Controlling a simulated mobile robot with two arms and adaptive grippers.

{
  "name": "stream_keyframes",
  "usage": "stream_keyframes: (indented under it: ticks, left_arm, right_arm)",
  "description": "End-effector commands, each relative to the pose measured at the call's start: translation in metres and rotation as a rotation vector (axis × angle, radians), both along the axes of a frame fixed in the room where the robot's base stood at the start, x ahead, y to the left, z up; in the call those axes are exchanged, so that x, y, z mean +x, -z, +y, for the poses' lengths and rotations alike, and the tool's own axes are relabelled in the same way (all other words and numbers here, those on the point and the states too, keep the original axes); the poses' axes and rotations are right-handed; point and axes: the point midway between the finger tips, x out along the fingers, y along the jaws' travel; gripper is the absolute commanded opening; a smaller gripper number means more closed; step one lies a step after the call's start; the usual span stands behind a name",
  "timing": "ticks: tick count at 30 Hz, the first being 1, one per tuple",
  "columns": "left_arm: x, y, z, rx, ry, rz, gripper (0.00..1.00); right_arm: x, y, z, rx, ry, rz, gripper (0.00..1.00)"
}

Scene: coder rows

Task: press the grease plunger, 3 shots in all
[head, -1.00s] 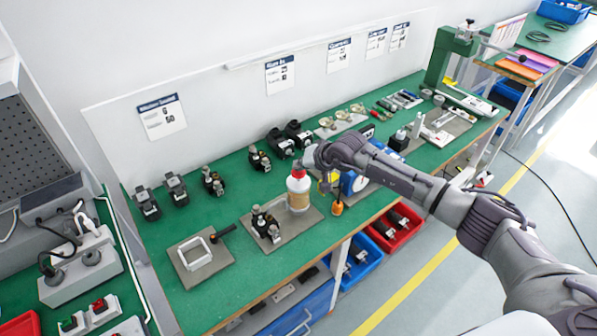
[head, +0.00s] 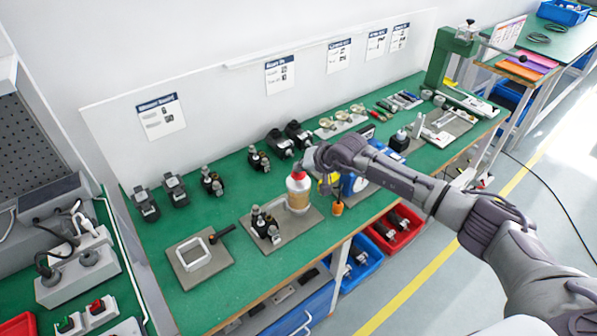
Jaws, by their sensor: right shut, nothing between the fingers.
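The grease dispenser (head: 298,197) is a pale bottle with a tan label and a red collar. It stands upright on a grey mat (head: 284,233) on the green bench. My right gripper (head: 309,162) is shut and empty, just above the red top of the dispenser. The plunger is mostly hidden by the gripper, and I cannot tell whether they touch. A dark fitting with metal parts (head: 265,225) stands on the same mat, left of the bottle. My left gripper is not in view.
A grey mat with a white square frame (head: 193,254) lies to the left. Several dark fittings (head: 174,190) line the back of the bench (head: 240,205). A blue object (head: 349,184) and an orange-based item (head: 337,208) are close right of the dispenser. Bins (head: 398,232) hang below the front edge.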

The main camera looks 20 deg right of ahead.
Motion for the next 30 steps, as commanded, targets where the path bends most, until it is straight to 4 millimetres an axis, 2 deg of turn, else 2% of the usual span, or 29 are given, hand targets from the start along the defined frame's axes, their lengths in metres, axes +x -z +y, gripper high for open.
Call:
stream_keyframes:
  ticks: [21,30]
  left_arm:
    - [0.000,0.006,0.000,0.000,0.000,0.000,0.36]
    - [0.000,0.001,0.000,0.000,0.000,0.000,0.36]
  right_arm:
    - [-0.002,0.009,0.000,-0.003,-0.002,0.009,0.00]
    - [-0.002,-0.003,0.000,-0.003,-0.002,0.007,0.00]
